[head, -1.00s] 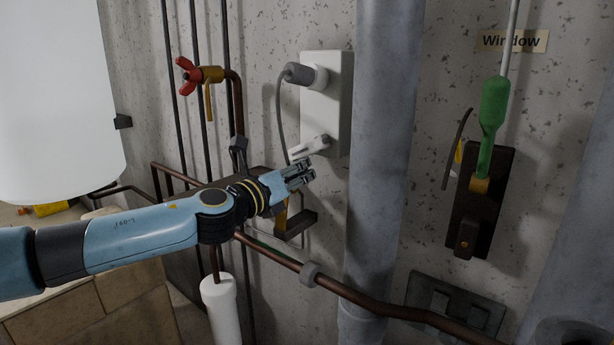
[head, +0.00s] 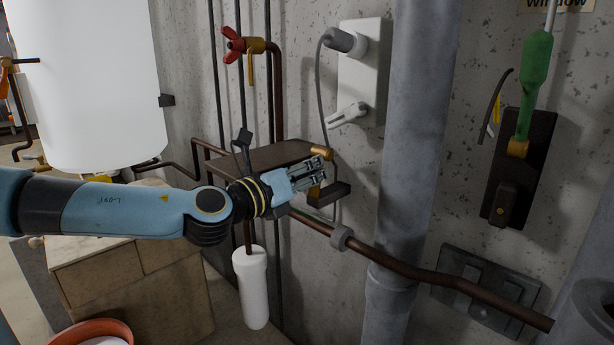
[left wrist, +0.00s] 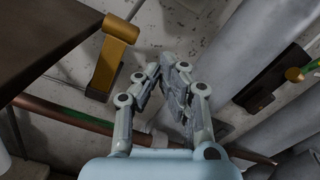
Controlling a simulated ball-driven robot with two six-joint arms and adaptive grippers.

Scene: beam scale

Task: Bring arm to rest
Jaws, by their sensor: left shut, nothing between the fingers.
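My left arm (head: 120,208) reaches in from the left in the head view, light blue with dark joints. My left gripper (head: 318,174) is shut and empty, in front of the wall beside a small brown shelf (head: 265,157). In the left wrist view the fingers of the left gripper (left wrist: 170,85) are together, with nothing between them. My right gripper is not in view.
A grey vertical pipe (head: 418,130) stands right of the gripper. A brown pipe (head: 400,270) runs below it. A white socket panel (head: 372,70) with a plugged cable is above. A green-handled lever (head: 535,70) is at right. A white tank (head: 90,80) hangs at left.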

